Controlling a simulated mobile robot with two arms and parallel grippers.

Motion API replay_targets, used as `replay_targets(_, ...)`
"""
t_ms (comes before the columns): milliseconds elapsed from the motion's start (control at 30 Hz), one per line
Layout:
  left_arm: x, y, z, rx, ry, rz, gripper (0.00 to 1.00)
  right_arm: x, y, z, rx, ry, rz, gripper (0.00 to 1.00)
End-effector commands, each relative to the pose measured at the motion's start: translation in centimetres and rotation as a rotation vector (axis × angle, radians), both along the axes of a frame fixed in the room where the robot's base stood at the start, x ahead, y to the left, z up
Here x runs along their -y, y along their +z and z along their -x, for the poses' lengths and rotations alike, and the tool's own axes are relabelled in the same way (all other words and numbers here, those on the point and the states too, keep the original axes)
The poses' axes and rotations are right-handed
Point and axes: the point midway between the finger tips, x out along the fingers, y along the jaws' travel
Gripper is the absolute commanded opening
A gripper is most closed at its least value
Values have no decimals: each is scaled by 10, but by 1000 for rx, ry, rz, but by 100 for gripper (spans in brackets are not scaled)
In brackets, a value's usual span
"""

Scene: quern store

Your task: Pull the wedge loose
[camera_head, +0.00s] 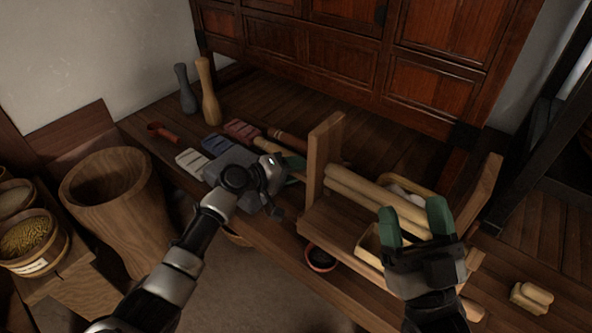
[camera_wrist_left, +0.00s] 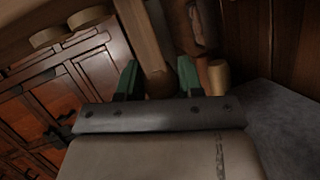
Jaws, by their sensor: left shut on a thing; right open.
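My left gripper (camera_head: 292,168) is beside the left upright (camera_head: 322,158) of a wooden stand, its fingers mostly hidden behind its own wrist. In the left wrist view its green fingers (camera_wrist_left: 157,78) are closed on a brown wooden piece (camera_wrist_left: 159,86), which appears to be the wedge. Its far end and whether it still touches the stand cannot be made out. My right gripper (camera_head: 415,218) is open and empty, in front of the stand's right half, with its green fingers apart.
Pale wooden rollers (camera_head: 375,191) lie across the stand. A small dark bowl (camera_head: 320,259) sits below it. Coloured blocks, a red scoop (camera_head: 162,131) and two pestles (camera_head: 208,92) are at back left. A wooden mortar (camera_head: 112,190) stands left; a cabinet (camera_head: 345,45) closes the back.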

Motion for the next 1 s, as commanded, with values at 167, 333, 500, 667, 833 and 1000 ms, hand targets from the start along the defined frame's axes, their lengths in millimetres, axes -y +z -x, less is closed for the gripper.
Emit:
replay_targets(167,-5,-2,-2,4,9,-11,52,0,0,0,-1,0,0,66)
replay_targets(333,-4,-1,-1,2,7,-7,60,0,0,0,-2,0,1,66)
replay_targets(500,-4,0,-1,2,6,-5,60,0,0,0,-3,-1,2,66)
replay_targets(667,-12,3,5,2,7,-6,60,0,-7,-6,-82,-4,23,66)
replay_targets(833,-34,9,19,1,9,-7,60,1,-25,-17,-259,-15,73,66)
replay_targets(1000,-60,17,36,2,9,-9,60,4,-49,-23,-454,-26,127,66)
